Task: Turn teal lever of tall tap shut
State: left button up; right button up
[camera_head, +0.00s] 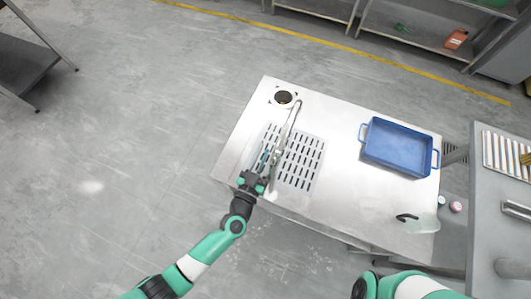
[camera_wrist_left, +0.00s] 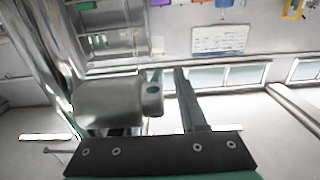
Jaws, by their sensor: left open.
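The tall tap (camera_head: 291,118) is a slim metal pipe over the slotted drain plate on the steel table. In the left wrist view its shiny metal body (camera_wrist_left: 108,104) is close up, with a short round stub ending in a teal spot (camera_wrist_left: 153,89). I cannot make out the full lever. My left gripper (camera_head: 265,160) is open beside the tap's lower part, left of it in the head view. In the wrist view a dark finger (camera_wrist_left: 188,100) stands just right of the stub; the other finger is not clear. Contact cannot be told. My right gripper is out of view.
The slotted drain plate (camera_head: 303,166) lies under the tap. A round black fitting (camera_head: 284,97) is at the table's far left corner. A blue tray (camera_head: 398,147) stands on the right, and a clear jug with a dark handle (camera_head: 424,223) at the near right corner. The table between is clear.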

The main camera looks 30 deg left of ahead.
pick_arm(q)
grip_shut()
dwell(1.4)
